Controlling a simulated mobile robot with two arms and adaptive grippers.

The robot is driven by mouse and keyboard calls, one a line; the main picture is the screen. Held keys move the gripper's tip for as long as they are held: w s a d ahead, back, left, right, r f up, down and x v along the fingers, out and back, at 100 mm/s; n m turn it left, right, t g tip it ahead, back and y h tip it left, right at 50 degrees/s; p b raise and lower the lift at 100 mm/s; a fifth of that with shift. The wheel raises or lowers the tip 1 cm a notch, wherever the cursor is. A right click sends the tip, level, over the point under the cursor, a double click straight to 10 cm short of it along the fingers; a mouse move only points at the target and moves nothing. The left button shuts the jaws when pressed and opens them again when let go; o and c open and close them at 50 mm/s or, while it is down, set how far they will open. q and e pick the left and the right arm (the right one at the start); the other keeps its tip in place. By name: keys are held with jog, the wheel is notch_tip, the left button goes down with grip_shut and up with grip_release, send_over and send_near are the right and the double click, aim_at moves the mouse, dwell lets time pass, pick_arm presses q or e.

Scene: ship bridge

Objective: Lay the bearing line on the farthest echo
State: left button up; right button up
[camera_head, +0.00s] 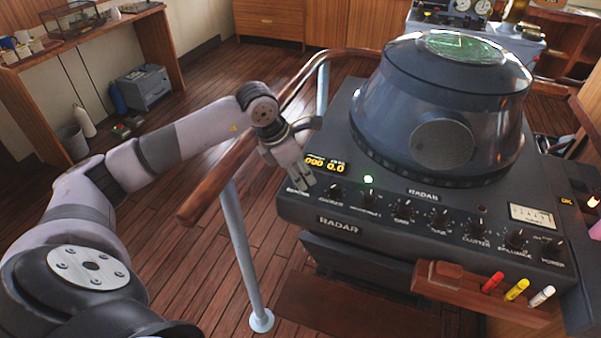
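The radar console (345,213) stands at the right, with a dark domed hood (440,105) on top. The green radar screen (465,48) shows at the hood's top at a steep slant. A thin yellowish line is on it; single echoes are too small to tell apart. An amber readout (325,165) seems to show 000 and 0.0. A row of black knobs, one of them here (403,210), runs along the front panel. My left gripper (301,186) points down at the panel's left front corner, by the leftmost label. Its fingers hide what is under them; its grip is unclear. My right gripper is out of view.
A wooden handrail (232,165) on a pale post (243,255) runs beside my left arm, left of the console. A small wooden rack (455,283) with red, yellow and white markers juts from the console's front. The plank floor at left is mostly clear.

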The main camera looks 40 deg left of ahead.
pick_arm(q)
grip_shut()
jog(key=shift+w+a+m+h+b, duration=0.1)
jog(key=shift+m+h+b, duration=0.2)
jog(key=shift+m+b, duration=0.55)
jog(key=shift+m+g+h+b, duration=0.3)
jog(key=shift+m+g+b, duration=0.35)
jog(key=shift+m, duration=0.6)
jog(key=m+g+b, duration=0.1)
jog(key=m+b, duration=0.1)
jog(key=m, duration=0.2)
jog(key=shift+w+m+h, duration=0.15)
jog(key=shift+m+h, duration=0.15)
jog(key=shift+h, duration=0.1)
jog(key=m+g+b, duration=0.1)
jog(key=m+g, duration=0.1)
jog(key=m, duration=0.2)
jog(key=shift+r+m, duration=0.1)
jog(key=shift+m, duration=0.3)
jog(key=shift+g, duration=0.25)
jog(key=shift+w, duration=0.1)
